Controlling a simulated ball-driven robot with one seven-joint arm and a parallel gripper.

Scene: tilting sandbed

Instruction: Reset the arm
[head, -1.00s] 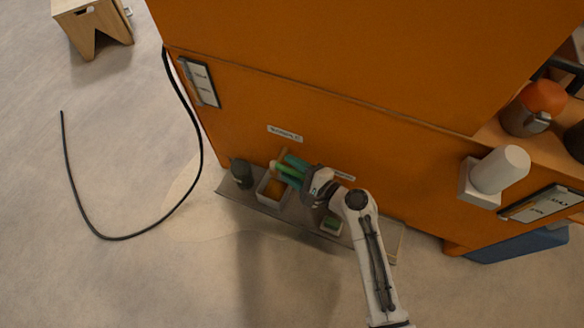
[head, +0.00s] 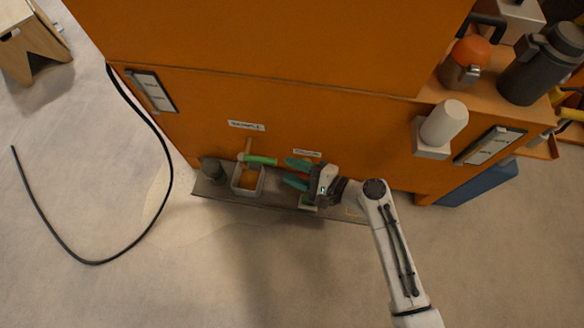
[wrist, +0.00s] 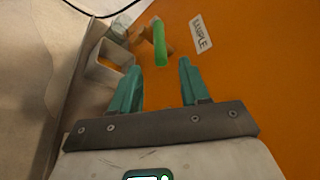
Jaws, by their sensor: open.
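My gripper (head: 284,171) is open and empty, its teal fingers pointing left along the front of the orange cabinet. In the wrist view the two fingers (wrist: 160,75) stand apart with nothing between them. A green-handled tool (head: 261,160) is just beyond the fingertips, apart from them; it also shows in the wrist view (wrist: 160,42). It leans at a pale open box (head: 236,184) with orange inside; whether it rests in the box is unclear. My arm reaches in from the lower right. A small item on the shelf is partly hidden under my gripper.
The grey shelf (head: 275,206) runs low along the orange cabinet (head: 250,60). A white cylinder (head: 444,122) juts from the cabinet at right. A black cable (head: 100,262) lies on the open floor at left.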

